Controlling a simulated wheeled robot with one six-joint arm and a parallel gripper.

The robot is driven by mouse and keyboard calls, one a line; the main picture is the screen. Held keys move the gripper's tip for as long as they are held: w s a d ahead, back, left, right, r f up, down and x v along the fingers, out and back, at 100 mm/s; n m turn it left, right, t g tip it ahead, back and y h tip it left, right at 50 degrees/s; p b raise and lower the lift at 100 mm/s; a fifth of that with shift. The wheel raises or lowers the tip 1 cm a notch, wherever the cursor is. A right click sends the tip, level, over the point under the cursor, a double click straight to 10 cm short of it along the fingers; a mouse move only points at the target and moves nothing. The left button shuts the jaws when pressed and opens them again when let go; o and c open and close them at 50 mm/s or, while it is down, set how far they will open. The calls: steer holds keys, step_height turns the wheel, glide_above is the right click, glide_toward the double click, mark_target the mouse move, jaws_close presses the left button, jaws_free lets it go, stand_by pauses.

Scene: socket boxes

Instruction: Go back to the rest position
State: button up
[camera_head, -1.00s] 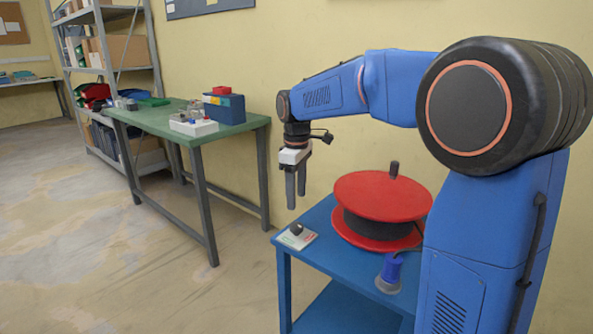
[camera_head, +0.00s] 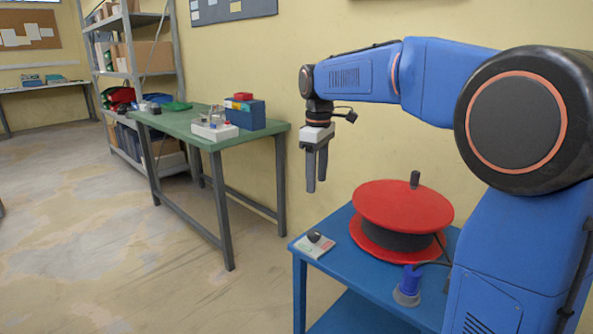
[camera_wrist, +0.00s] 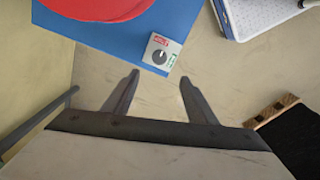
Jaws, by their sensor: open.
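My gripper (camera_head: 316,170) hangs downward from my raised blue arm, open and empty. In the head view it is in the air above the left end of the blue table (camera_head: 350,284), apart from everything below. In the wrist view the two fingers (camera_wrist: 159,92) are spread with only bare floor between them.
The blue table bears a red cable reel (camera_head: 403,207), a small box with a black knob (camera_head: 314,244) and a blue plug-like part (camera_head: 408,285). A green workbench (camera_head: 190,122) with several boxes stands to the left, before a shelf (camera_head: 137,75). The floor between is clear.

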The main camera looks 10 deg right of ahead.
steer(key=s+d+f+m+t, duration=0.1)
steer(key=s+d+f+m, duration=0.1)
steer(key=s, duration=0.9)
steer(key=s+d+f+m+t, duration=0.2)
steer(key=s+f, duration=0.5)
steer(key=s, duration=0.4)
steer(key=s+d+f+m+t, duration=0.1)
steer(key=s+d+f+m, duration=0.3)
steer(key=s, duration=0.7)
steer(key=shift+s+f+m+t, duration=0.25)
steer(key=shift+f+m+t, duration=0.15)
steer(key=shift+m, duration=0.7)
